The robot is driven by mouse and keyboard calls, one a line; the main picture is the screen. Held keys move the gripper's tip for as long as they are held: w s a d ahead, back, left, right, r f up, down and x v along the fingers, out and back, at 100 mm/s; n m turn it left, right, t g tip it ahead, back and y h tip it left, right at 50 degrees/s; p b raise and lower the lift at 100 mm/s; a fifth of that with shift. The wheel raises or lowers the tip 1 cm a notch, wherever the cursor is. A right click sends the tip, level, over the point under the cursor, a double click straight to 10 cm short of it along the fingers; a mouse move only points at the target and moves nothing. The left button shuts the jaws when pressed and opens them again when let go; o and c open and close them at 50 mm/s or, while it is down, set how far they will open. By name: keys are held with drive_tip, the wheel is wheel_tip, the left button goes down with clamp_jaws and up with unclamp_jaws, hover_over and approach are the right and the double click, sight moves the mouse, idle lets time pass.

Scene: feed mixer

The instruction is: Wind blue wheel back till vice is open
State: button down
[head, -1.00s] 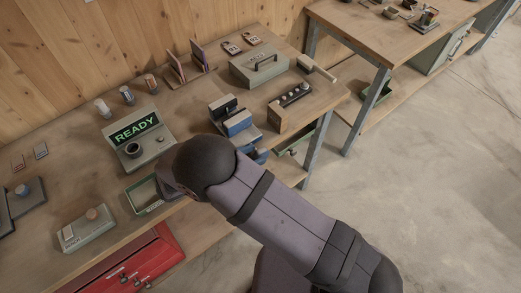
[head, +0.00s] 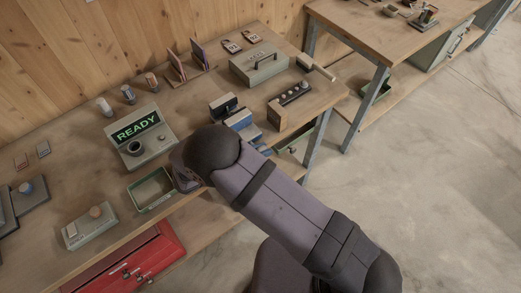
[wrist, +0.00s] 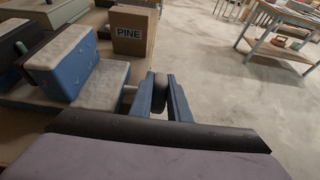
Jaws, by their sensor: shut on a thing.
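The blue vice (head: 238,121) stands at the bench's front edge. Its blue block with a worn grey top (wrist: 68,60) fills the left of the wrist view, beside a dark jaw. A gap shows between the jaws in the head view, but its exact width is hard to judge. My gripper (wrist: 160,98) is just right of the vice, beyond the bench edge. Its fingers are shut on a dark rounded grip (wrist: 160,92), apparently the wheel's handle. The blue wheel itself cannot be made out clearly. My arm hides the fingers in the head view.
A box marked PINE (wrist: 131,31) stands beyond the vice. A wooden block with knobs (head: 290,105) and a grey-green case (head: 259,66) are behind it. A READY panel (head: 138,136) and green tray (head: 152,190) lie left. Open floor lies right.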

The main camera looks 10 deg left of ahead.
drive_tip(key=shift+f+b, duration=0.3)
drive_tip(key=shift+b, duration=0.5)
drive_tip(key=shift+r+t+h+b, duration=0.25)
drive_tip(key=shift+t+h+b, duration=0.25)
drive_tip(key=shift+b, duration=0.1)
drive_tip(key=shift+r, duration=0.1)
drive_tip(key=c, duration=1.7)
unclamp_jaws()
drive_tip(key=shift+s, duration=0.1)
drive_tip(key=shift+a, duration=0.1)
